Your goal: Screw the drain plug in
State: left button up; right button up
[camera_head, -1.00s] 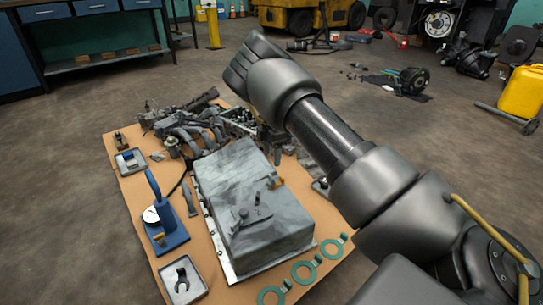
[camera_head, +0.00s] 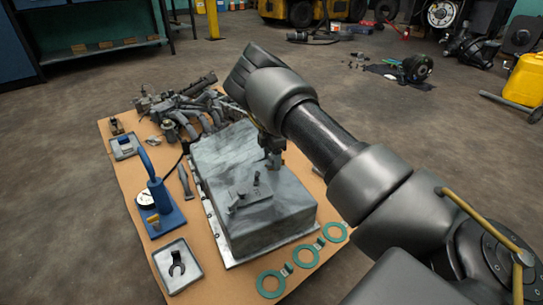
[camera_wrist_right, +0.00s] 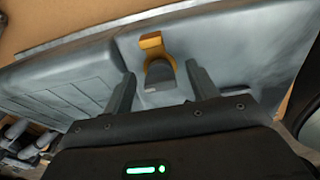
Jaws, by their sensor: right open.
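The grey metal pan (camera_head: 265,215) lies on a tan sheet in the head view. My right gripper (camera_head: 272,160) points down at its far right part. In the right wrist view, a brass-coloured piece with a dark grey block-like end (camera_wrist_right: 152,42) sits on the pan; I take it to be the drain plug. My open right fingers (camera_wrist_right: 161,74) stand on either side of its grey end, with gaps visible. In the head view the gripper hides this piece. Whether its thread is engaged cannot be seen. My left gripper is in neither view.
Left of the pan are a blue stand with a gauge (camera_head: 160,203), a tray with a forked dark piece (camera_head: 177,280) and a smaller tray (camera_head: 124,146). Green rings (camera_head: 270,284) lie along the near right side. Engine parts (camera_head: 180,110) crowd the far end.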

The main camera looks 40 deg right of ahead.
jog(key=c, duration=1.1)
jog(key=m+p, duration=0.1)
jog(key=p, duration=0.1)
jog(key=m+p, duration=0.1)
jog(key=m, duration=0.1)
jog(key=shift+r+m+p, duration=0.3)
jog(key=shift+r+p, duration=0.05)
jog(key=shift+f+m+p, duration=0.1)
jog(key=shift+m+p, duration=0.2)
jog(key=shift+m, duration=0.5)
jog(key=shift+f+m, duration=0.25)
jog(key=shift+m, duration=0.35)
